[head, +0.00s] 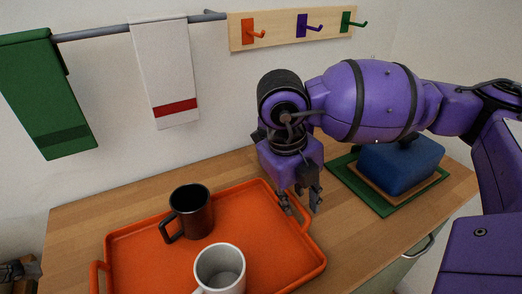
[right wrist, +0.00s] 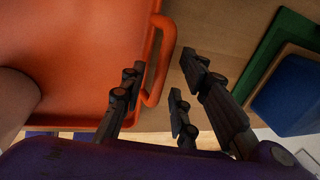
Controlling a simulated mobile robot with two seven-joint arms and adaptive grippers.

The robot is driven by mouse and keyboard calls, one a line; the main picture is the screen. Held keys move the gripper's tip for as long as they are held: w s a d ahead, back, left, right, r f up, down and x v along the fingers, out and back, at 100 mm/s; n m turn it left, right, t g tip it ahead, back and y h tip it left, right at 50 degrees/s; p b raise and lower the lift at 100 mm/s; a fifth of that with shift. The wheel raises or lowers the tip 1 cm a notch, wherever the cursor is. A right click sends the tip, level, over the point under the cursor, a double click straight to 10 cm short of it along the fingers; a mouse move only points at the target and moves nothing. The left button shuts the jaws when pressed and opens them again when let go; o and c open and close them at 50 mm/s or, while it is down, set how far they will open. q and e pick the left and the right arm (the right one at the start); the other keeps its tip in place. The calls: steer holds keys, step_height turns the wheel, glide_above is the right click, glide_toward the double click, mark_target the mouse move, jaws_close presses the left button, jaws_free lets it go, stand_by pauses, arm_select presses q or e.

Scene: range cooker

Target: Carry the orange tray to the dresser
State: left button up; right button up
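The orange tray (head: 258,212) lies flat on a wooden top, with a loop handle at each end. A black mug (head: 191,214) and a white mug (head: 220,268) stand upright on it. My right gripper (head: 300,203) points down at the tray's right handle. In the right wrist view my right gripper (right wrist: 158,84) has its fingers spread. The tray's handle (right wrist: 168,45) reaches in between them, and I see a gap to the fingers on the right. Whether the left finger touches it I cannot tell.
A blue covered dish (head: 400,165) sits on a green mat (head: 362,190) right of the gripper. Green (head: 45,95) and white (head: 163,75) towels hang on a wall rail. A hook board (head: 285,28) is behind. Bare wood (head: 345,235) lies right of the tray.

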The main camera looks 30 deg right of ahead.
steer(key=v, duration=1.2)
steer(key=shift+s+d, duration=0.1)
stand_by(0.4)
